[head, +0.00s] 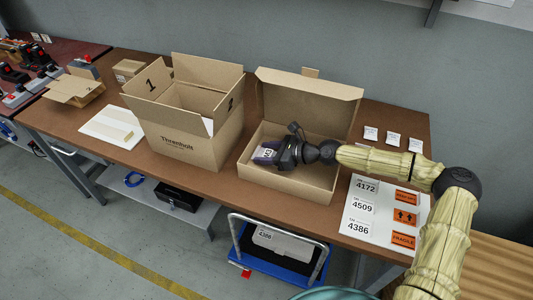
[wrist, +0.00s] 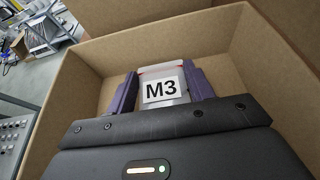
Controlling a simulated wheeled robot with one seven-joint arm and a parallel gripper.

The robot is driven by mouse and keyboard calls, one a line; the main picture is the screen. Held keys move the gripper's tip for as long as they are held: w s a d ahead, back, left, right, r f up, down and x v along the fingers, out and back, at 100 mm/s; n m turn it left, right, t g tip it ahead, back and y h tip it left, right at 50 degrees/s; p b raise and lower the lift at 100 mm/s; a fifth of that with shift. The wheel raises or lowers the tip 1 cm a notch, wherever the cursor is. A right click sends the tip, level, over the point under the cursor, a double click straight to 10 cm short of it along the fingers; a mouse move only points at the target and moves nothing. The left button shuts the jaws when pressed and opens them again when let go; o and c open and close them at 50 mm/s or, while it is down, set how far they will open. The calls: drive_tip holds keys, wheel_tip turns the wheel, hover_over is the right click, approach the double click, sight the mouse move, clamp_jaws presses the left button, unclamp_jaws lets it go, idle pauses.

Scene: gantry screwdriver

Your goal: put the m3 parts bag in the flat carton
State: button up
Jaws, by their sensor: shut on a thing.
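The M3 parts bag (wrist: 162,88) is a small clear bag with a white label reading M3. In the wrist view it sits between the two purple fingers of my gripper (wrist: 163,90), which are shut on its sides. In the head view my gripper (head: 268,152) is over the left part of the flat carton (head: 305,185), within its walls. The bag's label (head: 269,152) just shows at the fingertips. The flat carton is open, its lid (head: 310,98) standing up at the back. Whether the bag touches the carton floor I cannot tell.
A tall open carton (head: 185,140) marked 1 and 2 stands close to the left of the flat carton. A white label sheet (head: 375,205) lies to the right, with small cards (head: 393,138) behind it. A small opened box (head: 75,88) is at the far left.

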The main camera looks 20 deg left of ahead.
drive_tip(key=shift+f, duration=0.2)
drive_tip(key=o, duration=1)
drive_tip(key=shift+r, duration=0.2)
drive_tip(key=p+v, duration=0.1)
drive_tip(key=v, duration=1.1)
